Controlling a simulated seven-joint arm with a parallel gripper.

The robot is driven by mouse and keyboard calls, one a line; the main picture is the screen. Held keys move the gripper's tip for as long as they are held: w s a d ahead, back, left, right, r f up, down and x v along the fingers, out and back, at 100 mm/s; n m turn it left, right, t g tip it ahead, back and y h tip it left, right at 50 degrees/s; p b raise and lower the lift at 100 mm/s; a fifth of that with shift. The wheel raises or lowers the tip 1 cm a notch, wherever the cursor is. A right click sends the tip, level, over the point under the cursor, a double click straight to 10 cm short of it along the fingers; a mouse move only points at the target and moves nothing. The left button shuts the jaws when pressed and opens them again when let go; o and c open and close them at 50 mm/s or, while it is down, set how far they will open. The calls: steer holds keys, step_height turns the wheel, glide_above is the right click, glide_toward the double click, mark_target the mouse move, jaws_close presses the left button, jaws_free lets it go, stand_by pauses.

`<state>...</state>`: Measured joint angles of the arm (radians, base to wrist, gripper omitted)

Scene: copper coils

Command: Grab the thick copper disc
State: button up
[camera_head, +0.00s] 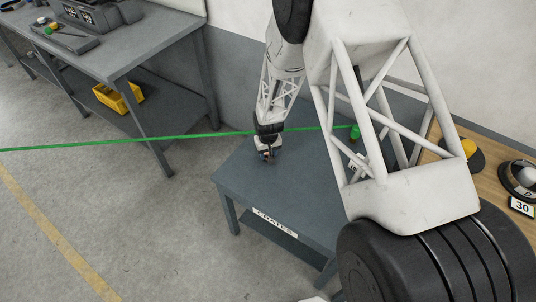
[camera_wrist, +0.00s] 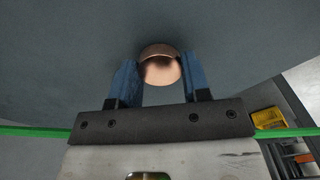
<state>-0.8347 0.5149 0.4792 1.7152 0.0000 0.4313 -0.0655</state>
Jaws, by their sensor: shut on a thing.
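The thick copper disc (camera_wrist: 161,68) shows in the wrist view as a shiny, round copper piece between the two blue fingers. My gripper (camera_wrist: 160,75) is shut on it, with one finger at each side. The disc is too small there to make out clearly. I cannot tell whether the disc still touches the table top.
A green line crosses the scene behind my gripper. A workbench (camera_head: 130,50) with a yellow bin (camera_head: 118,98) below is at the left. A wooden surface (camera_head: 500,205) is at the right. The table's front is clear.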

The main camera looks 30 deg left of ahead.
steer(key=shift+r, duration=0.45)
steer(key=shift+s+d+r, duration=0.1)
steer(key=shift+r, duration=0.8)
steer(key=s+d, duration=0.7)
steer(key=s+d+r, duration=0.1)
steer(key=s+d, duration=0.2)
steer(key=d, duration=0.1)
steer(key=shift+s+d+r, duration=0.1)
steer(key=shift+s+d, duration=0.15)
steer(key=shift+s, duration=0.1)
